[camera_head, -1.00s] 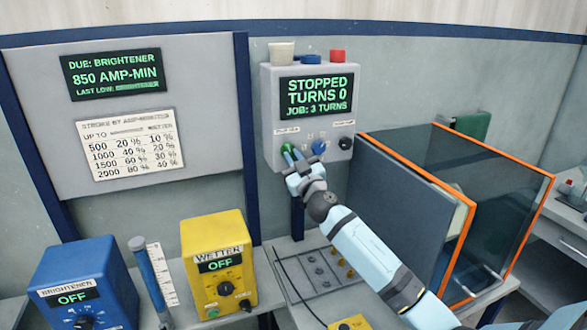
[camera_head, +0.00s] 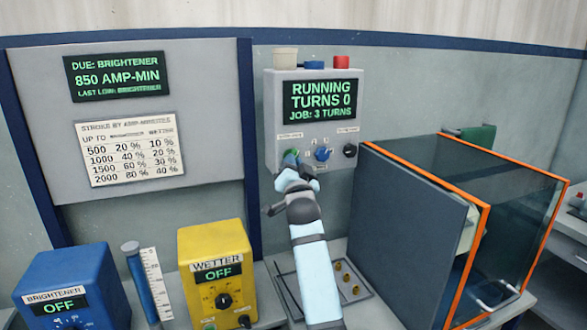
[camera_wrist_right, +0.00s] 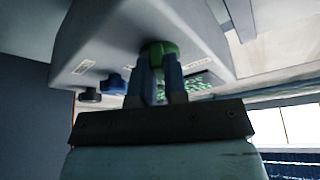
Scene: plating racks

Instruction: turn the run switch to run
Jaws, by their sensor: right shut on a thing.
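The control box (camera_head: 270,112) is on the wall in the head view. Its screen (camera_head: 320,101) reads RUNNING, TURNS 0, JOB: 3 TURNS. The green run switch (camera_head: 290,155) is at the lower left of its face, partly hidden by my right gripper (camera_head: 290,168). In the right wrist view the green knob (camera_wrist_right: 158,48) sits between the two fingers of my right gripper (camera_wrist_right: 159,70), which are shut on it. A blue knob (camera_head: 322,154) and a black knob (camera_head: 350,150) are to its right. My left gripper is not in view.
A glass-sided tank with orange edges (camera_head: 487,250) and a dark panel (camera_head: 408,230) stand right of my right arm. The yellow wetter box (camera_head: 235,285) and blue brightener box (camera_head: 90,275) both read OFF. A sign panel (camera_head: 210,120) is at left.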

